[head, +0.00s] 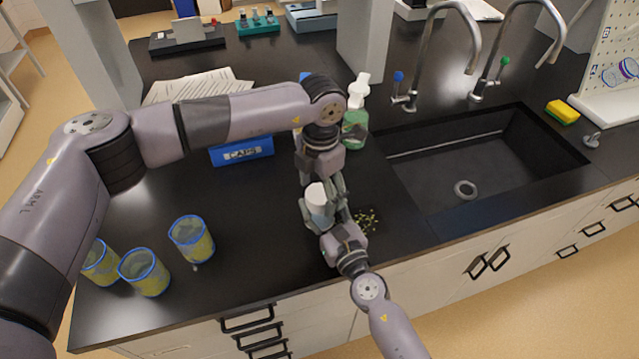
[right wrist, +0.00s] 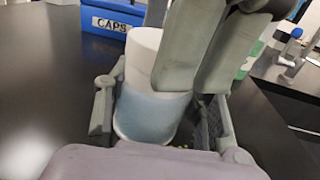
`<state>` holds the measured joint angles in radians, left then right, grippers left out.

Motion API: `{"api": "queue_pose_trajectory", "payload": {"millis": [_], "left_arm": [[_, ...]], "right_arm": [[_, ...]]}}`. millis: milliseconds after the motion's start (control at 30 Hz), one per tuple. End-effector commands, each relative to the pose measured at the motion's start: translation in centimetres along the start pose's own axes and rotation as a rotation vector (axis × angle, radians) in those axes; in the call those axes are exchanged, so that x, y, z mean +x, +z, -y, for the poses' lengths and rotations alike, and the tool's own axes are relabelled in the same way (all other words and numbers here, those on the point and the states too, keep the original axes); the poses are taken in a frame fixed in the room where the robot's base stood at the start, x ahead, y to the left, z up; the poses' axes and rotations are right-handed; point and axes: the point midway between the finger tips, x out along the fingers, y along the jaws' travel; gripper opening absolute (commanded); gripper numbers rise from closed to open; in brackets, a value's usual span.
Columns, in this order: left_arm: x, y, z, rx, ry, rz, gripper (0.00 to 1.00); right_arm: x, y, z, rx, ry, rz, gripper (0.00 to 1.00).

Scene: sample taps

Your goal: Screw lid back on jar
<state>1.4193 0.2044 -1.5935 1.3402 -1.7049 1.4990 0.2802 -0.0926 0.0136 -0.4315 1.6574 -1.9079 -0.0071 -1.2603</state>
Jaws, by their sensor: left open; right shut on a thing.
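The jar (head: 319,207) stands upright near the counter's front, white on top and pale blue below; the right wrist view shows it close up (right wrist: 150,112). Its top (right wrist: 148,45) looks flat and white; I cannot tell whether this is a seated lid. My right gripper (head: 322,217) is shut on the jar's lower body, one finger to each side. My left gripper (head: 325,190) is open and points down from above; its fingers (right wrist: 195,65) cover part of the jar's upper right side. Whether they touch it is unclear. No separate lid is visible.
A blue CAPS bin (head: 242,152) stands behind the jar, with a green soap bottle (head: 355,128) to its right. Several blue-rimmed cups (head: 145,272) stand front left. Small yellow-green bits (head: 367,221) lie right of the jar. A sink (head: 480,165) is at right.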

Motion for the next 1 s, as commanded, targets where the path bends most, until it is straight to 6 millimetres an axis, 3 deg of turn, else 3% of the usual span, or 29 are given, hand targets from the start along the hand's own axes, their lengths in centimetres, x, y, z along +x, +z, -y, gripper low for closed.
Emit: {"api": "queue_pose_trajectory", "payload": {"millis": [133,900,1000], "left_arm": [[0.01,0.0,0.01,0.0,0.0,0.0,0.7],[-0.01,0.0,-0.05,-0.001,0.001,0.0,0.19],[-0.01,0.01,-0.06,0.013,0.001,0.0,0.18]], "right_arm": [[-0.05,-0.2,-0.02,0.001,0.001,-0.004,0.0],[-0.05,-0.2,-0.02,0.001,0.001,-0.003,0.0],[-0.05,-0.2,-0.03,0.001,0.001,-0.003,0.0]]}}
